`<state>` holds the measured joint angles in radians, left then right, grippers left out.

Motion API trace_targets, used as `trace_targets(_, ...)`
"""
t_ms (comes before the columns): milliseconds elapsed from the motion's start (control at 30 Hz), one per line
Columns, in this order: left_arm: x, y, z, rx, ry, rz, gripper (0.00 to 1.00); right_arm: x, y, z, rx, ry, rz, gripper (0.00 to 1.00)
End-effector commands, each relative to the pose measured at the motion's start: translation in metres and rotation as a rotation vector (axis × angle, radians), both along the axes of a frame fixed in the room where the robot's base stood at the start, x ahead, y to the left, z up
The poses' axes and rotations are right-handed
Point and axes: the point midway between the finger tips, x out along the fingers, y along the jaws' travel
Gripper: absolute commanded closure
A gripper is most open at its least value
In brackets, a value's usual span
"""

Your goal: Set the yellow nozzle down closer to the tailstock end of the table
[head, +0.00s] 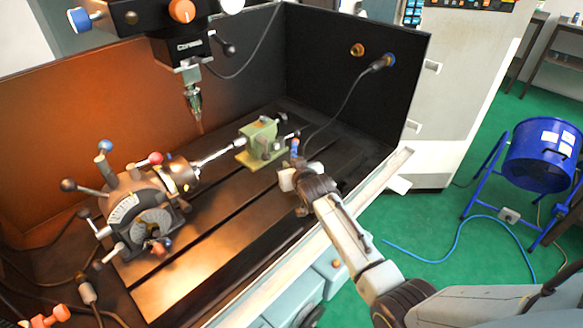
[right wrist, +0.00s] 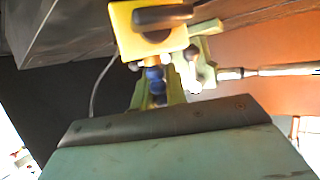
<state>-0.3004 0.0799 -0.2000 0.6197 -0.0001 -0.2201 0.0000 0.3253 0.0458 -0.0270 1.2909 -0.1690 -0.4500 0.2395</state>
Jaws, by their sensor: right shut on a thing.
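The yellow nozzle shows in the right wrist view as a yellow block (right wrist: 135,40) with a dark lever and a blue jointed stem. In the head view its blue stem (head: 294,147) stands beside the tailstock. My right gripper (head: 290,177) is shut on the nozzle, with the stem between its fingers in the right wrist view (right wrist: 156,85). The green tailstock (head: 260,137) is just left of and behind it; part of it shows in the right wrist view (right wrist: 203,68). I cannot tell whether the nozzle touches the table (head: 225,215). My left gripper is not in view.
The indexing chuck (head: 140,205) stands at the table's left, with a rod (head: 217,154) reaching to the tailstock. A spindle head (head: 193,95) hangs above the table. A cable (head: 340,112) runs down the dark end wall. The slotted table front is clear.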

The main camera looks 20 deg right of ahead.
Motion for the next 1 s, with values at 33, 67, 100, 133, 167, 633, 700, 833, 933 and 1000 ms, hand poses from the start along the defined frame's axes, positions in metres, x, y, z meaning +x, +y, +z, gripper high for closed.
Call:
trace_targets(33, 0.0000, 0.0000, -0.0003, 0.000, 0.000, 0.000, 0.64, 0.0013, 0.0000, 0.0014, 0.000, -0.006, 0.000, 1.00)
trace_targets(67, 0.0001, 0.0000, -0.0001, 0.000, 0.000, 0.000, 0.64, 0.0013, 0.0000, 0.0016, 0.000, -0.007, 0.000, 1.00)
trace_targets(100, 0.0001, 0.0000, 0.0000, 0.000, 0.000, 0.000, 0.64, 0.0014, 0.0000, 0.0020, 0.000, -0.007, 0.000, 1.00)
trace_targets(133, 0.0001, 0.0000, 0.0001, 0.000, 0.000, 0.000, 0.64, 0.0013, 0.0000, 0.0022, 0.000, -0.007, 0.000, 1.00)
trace_targets(167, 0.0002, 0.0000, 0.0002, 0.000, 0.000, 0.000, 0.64, 0.0013, -0.0001, 0.0022, 0.000, -0.007, 0.000, 1.00)
trace_targets(633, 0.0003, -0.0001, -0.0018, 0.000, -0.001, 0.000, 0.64, 0.0003, -0.0001, -0.0032, 0.000, -0.002, 0.000, 0.64)
trace_targets(700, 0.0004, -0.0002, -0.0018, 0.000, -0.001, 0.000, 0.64, 0.0003, -0.0002, -0.0032, 0.000, -0.002, 0.000, 0.64)
trace_targets(833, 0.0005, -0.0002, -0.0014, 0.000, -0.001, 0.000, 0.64, 0.0003, -0.0002, -0.0026, 0.000, -0.002, 0.000, 0.64)
trace_targets(933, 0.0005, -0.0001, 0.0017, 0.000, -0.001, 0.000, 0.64, -0.0004, -0.0003, 0.0017, 0.000, -0.002, 0.000, 0.64)
trace_targets(1000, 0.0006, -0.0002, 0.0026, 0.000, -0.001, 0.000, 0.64, -0.0058, 0.0003, 0.0030, 0.000, -0.002, 0.000, 0.64)
